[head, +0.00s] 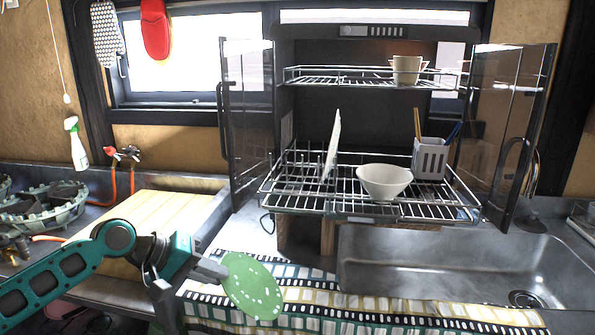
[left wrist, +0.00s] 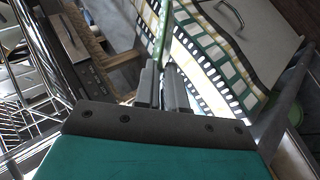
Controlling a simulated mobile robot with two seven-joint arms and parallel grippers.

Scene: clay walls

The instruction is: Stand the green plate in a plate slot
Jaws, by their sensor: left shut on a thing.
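The green plate (head: 252,287) with white dots is held by its edge in my left gripper (head: 222,270), in front of the patterned cloth at the counter's front. In the left wrist view the plate (left wrist: 163,35) shows edge-on between the shut fingers (left wrist: 163,85). The plate slots are upright wires on the left of the lower rack (head: 290,175) in the open dish cabinet. A white plate (head: 333,145) stands upright among them. My left gripper is below and to the left of the rack. My right gripper is not in view.
A white bowl (head: 384,181) and a grey utensil holder (head: 430,160) stand on the lower rack. A cup (head: 406,70) is on the upper rack. Open glass doors (head: 247,120) flank the cabinet on both sides. A sink (head: 450,265) lies below right.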

